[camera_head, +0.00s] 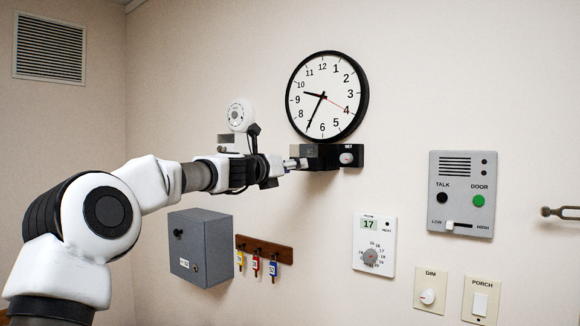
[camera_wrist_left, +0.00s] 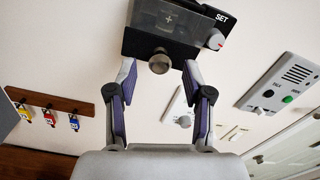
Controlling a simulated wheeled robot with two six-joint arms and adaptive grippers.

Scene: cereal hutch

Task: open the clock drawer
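The round wall clock (camera_head: 327,96) hangs with a black unit under it. The clock drawer (camera_head: 318,152) is at the left of that unit. In the left wrist view, the drawer's dark front (camera_wrist_left: 140,46) carries a round brass-coloured knob (camera_wrist_left: 159,63). Behind the front is a grey area with a plus mark; I cannot tell how far out the drawer stands. My left gripper (camera_head: 297,164) is at the drawer front. In the left wrist view its fingers are apart, either side of the knob, with gaps visible. My right gripper is out of view.
A SET dial (camera_head: 346,158) sits right of the drawer. A white camera (camera_head: 240,115) is behind my left wrist. Below are a grey box (camera_head: 205,250) and a key rack (camera_head: 264,249). A thermostat (camera_head: 374,244) and intercom (camera_head: 462,193) are to the right.

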